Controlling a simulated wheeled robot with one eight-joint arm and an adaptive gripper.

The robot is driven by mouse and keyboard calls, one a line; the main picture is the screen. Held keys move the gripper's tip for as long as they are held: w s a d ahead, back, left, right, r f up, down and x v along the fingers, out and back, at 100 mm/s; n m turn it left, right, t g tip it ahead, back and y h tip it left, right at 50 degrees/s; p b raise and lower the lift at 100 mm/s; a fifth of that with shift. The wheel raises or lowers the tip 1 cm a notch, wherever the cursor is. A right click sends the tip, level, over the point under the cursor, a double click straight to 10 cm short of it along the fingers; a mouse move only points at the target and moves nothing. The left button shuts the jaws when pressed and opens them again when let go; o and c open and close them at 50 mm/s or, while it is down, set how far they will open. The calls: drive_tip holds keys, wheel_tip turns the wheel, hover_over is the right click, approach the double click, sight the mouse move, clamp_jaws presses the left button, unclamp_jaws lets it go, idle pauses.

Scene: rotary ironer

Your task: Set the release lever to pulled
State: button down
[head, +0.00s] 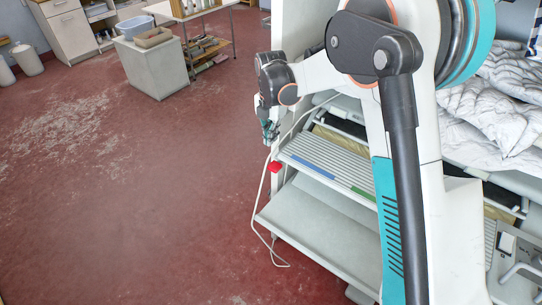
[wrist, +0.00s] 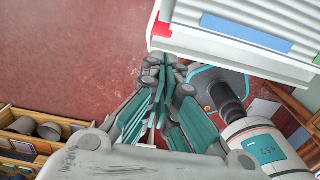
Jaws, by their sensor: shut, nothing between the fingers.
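A small red part (head: 275,167), which looks like the release lever's handle, sits at the left end of the white ironer (head: 330,225). It also shows in the wrist view (wrist: 161,29), at the corner of the slatted board. My gripper (head: 270,132) is above this red part in the head view, at the machine's left end. In the wrist view my gripper (wrist: 166,68) is shut and empty, with its fingertips just below the board's corner in the picture. A gap shows between fingertips and red part. The rest of the lever is not clearly visible.
A slatted feed board (head: 325,165) with blue and green strips lies beside my arm. A white cable (head: 263,195) hangs to the floor. Crumpled white linen (head: 500,100) lies at right. A grey cabinet (head: 150,68) stands farther back. The red floor at left is clear.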

drive_tip(key=b, duration=0.4)
approach(279, 163)
drive_tip(key=s+a+f, duration=0.3)
drive_tip(key=f, duration=0.4)
drive_tip(key=shift+s, duration=0.1)
drive_tip(key=shift+a, duration=0.1)
drive_tip(key=shift+s+f, duration=0.1)
drive_tip(key=shift+f, duration=0.15)
drive_tip(key=shift+f+t+h+b, duration=0.15)
drive_tip(key=shift+t+h+b, duration=0.15)
drive_tip(key=shift+t+b, duration=0.1)
wheel_tip(279, 163, down, 7)
drive_tip(key=t+h+b, duration=0.1)
drive_tip(key=b, duration=0.4)
drive_tip(key=shift+r, duration=0.2)
drive_tip(key=shift+s+f, duration=0.1)
drive_tip(key=shift+f, duration=0.05)
